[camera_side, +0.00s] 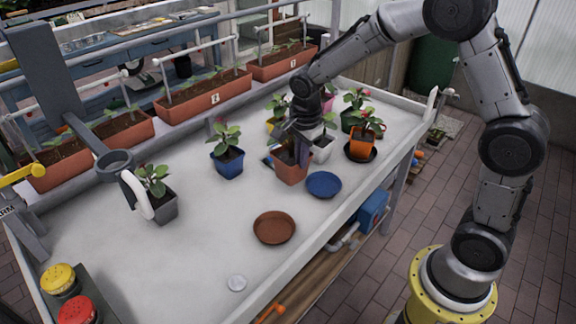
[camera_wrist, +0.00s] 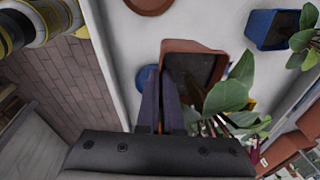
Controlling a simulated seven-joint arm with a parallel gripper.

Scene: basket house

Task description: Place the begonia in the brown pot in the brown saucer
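The brown pot (camera_side: 291,172) with the begonia stands near the middle of the bench in the side view; its soil and left rim show in the wrist view (camera_wrist: 193,47). The begonia's green leaves (camera_wrist: 228,96) spread over the pot's lower right side there. My gripper (camera_side: 298,148) is at the pot's rim, its fingers (camera_wrist: 163,85) close together, one on each side of the wall, seemingly pinching it. I cannot tell whether the pot is off the bench. The empty brown saucer (camera_side: 274,228) lies in front and slightly left of the pot; its edge shows in the wrist view (camera_wrist: 150,4).
A blue saucer (camera_side: 323,185) lies close right of the pot. A blue pot (camera_side: 228,163) stands left and a grey pot (camera_side: 163,207) farther left. Several potted plants crowd behind.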

